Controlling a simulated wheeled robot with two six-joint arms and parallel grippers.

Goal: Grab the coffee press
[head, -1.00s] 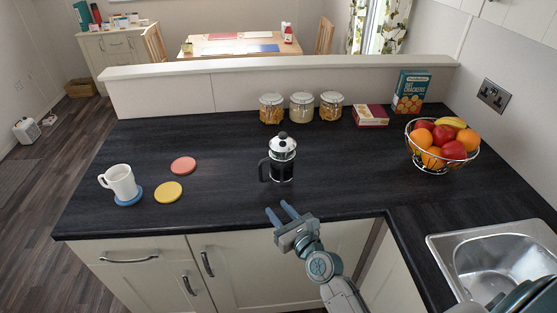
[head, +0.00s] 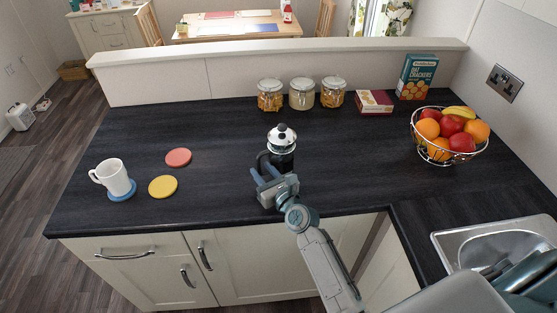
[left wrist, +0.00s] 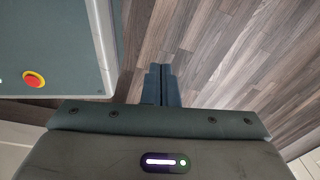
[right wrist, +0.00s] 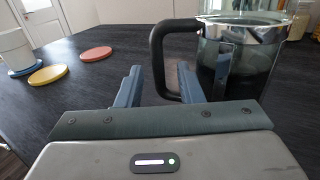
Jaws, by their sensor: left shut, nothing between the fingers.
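The coffee press (head: 282,140), with a dark glass body, silver lid and black handle, stands upright on the dark countertop. Its body (right wrist: 238,60) and black handle (right wrist: 157,62) fill the upper right of the right wrist view. My right gripper (head: 264,172) is open at the near side of the press. In the right wrist view its fingers (right wrist: 159,70) appear on either side of the handle's upright bar; I cannot tell whether they touch it. My left gripper (left wrist: 160,70) is shut and empty over the wood floor, away from the counter.
A white mug (head: 113,176) stands on a blue coaster at left, near yellow (head: 163,187) and red (head: 178,157) coasters. Jars (head: 302,93), boxes (head: 374,102) and a fruit basket (head: 449,135) stand behind and right. A sink (head: 497,245) is at lower right.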

